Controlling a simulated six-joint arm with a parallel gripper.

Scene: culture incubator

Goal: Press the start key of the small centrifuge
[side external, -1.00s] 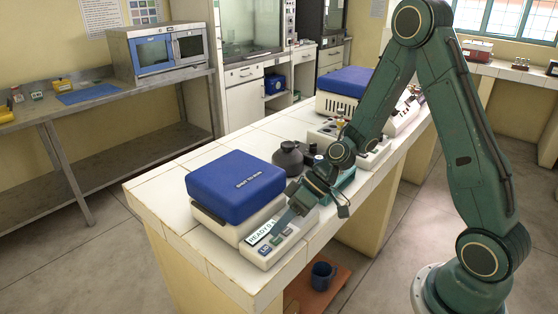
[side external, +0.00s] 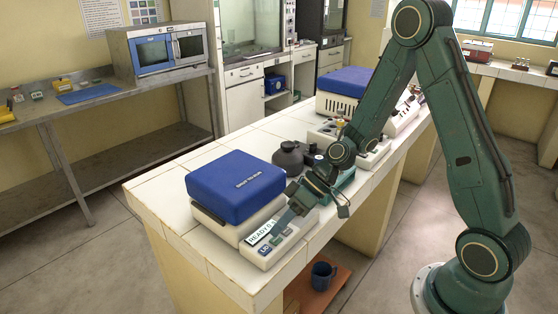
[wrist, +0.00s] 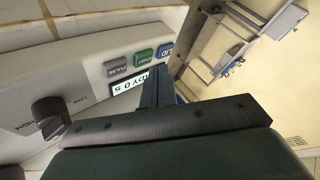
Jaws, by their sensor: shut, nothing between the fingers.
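The small centrifuge (side external: 235,190) has a blue lid, which is shut, and a cream body on the near end of the tiled bench. Its sloping front panel carries a display reading READY (side external: 262,232) and a row of keys. In the wrist view the panel appears upside down, with the green start key (wrist: 144,57) between the grey pulse key (wrist: 116,66) and the blue lid key (wrist: 165,50). My gripper (wrist: 157,74) is shut and empty. Its fingertips appear close to the start key and cover part of the display; I cannot tell any contact.
A dark knob (wrist: 50,114) stands up from the panel beside the keys. A dark round-bodied vessel (side external: 288,158) stands behind the centrifuge. More equipment with a blue lid (side external: 345,82) is farther along the bench.

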